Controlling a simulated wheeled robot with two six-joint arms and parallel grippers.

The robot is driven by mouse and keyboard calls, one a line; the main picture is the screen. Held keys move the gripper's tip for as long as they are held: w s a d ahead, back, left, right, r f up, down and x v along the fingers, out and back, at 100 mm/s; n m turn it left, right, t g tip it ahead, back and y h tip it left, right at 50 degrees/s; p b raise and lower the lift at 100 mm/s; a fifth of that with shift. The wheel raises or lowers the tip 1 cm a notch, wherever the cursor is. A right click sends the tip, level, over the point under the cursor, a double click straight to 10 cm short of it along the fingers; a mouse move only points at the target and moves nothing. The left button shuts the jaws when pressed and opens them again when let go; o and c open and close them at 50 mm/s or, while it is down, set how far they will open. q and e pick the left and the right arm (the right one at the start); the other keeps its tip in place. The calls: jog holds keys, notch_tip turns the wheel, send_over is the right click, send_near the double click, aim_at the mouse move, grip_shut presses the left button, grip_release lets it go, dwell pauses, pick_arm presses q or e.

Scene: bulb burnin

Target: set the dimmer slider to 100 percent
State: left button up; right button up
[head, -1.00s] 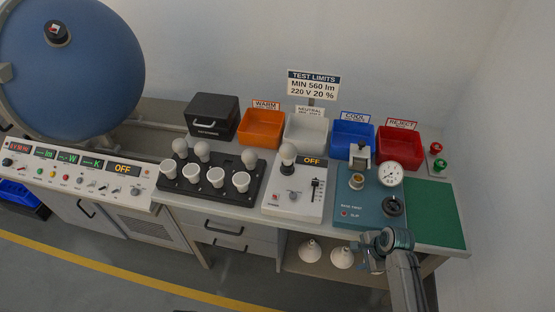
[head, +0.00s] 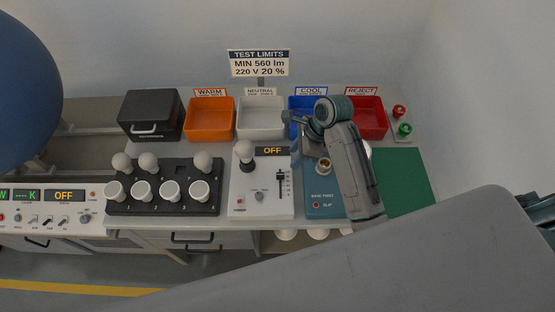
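The dimmer slider (head: 281,177) is a dark knob in a vertical slot on the right side of the white test panel (head: 249,208). The knob appears near the upper part of its scale; the exact percentage is too small to read. The panel's display (head: 271,151) reads OFF, and a white bulb (head: 244,151) stands in its socket. My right gripper (head: 294,136) is above and behind the slider, near the panel's right back corner, apart from the knob. Its fingers are small and partly hidden by my wrist, so their opening is unclear. My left gripper is not in view.
A black bulb rack (head: 164,206) stands left of the panel. The teal tester (head: 318,207) is to its right, partly behind my arm. Orange (head: 209,122), white, blue and red bins line the back. A green mat (head: 408,180) at right is clear.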

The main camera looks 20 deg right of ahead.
aim_at(280, 174)
jog(key=p+x, duration=0.1)
jog(key=x, duration=0.4)
jog(key=p+x, duration=0.1)
jog(key=x, duration=0.3)
jog(key=shift+s+a+f, duration=0.15)
jog(key=shift+a+f, duration=0.05)
jog(key=shift+f, duration=0.15)
jog(key=shift+a+f, duration=0.1)
jog(key=shift+f, duration=0.15)
grip_shut()
